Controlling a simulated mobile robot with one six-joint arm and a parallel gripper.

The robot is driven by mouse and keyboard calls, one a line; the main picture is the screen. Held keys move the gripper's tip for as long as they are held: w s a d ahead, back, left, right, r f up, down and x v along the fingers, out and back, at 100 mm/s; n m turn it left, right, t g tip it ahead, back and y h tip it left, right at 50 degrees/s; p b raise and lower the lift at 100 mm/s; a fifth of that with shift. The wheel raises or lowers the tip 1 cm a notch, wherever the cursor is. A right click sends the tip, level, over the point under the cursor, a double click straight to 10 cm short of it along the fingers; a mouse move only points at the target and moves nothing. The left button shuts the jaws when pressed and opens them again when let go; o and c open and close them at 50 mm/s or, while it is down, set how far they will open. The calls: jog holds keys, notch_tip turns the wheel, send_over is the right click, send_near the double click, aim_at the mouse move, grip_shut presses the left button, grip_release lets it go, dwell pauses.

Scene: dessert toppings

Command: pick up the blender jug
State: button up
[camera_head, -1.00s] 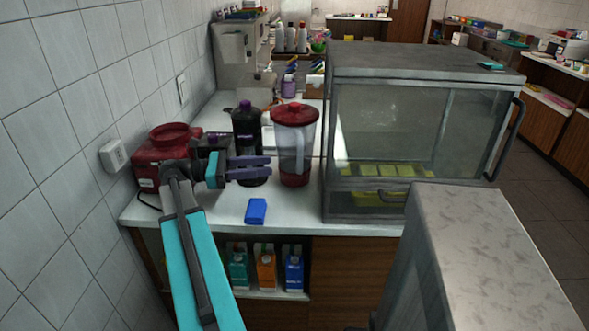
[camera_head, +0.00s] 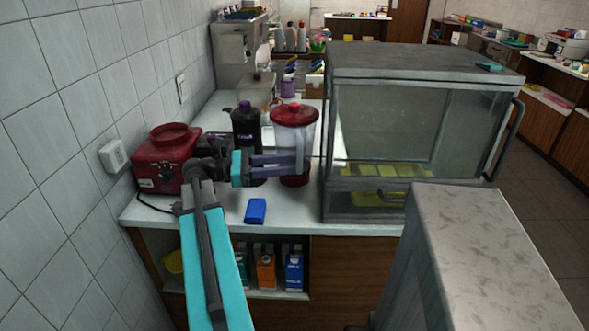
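The blender jug (camera_head: 292,124) stands upright on the white counter, clear-walled with a red lid and a red bottom. My gripper (camera_head: 299,164) reaches in from the left in front of the jug's lower half. Its two purple-grey fingers point right, with a gap between them. The fingertips overlap the jug near its pale upright handle and hide part of the lower wall. I cannot tell whether they touch it or whether the handle lies between them.
A dark bottle (camera_head: 246,128) stands just left of the jug. A red blender base (camera_head: 167,157) is by the wall. A glass display case (camera_head: 385,130) stands close on the right. A small blue box (camera_head: 256,211) lies in front on the counter.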

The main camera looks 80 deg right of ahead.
aim_at(300, 169)
jog(key=shift+x, duration=2.45)
jog(key=shift+f, duration=0.1)
grip_shut()
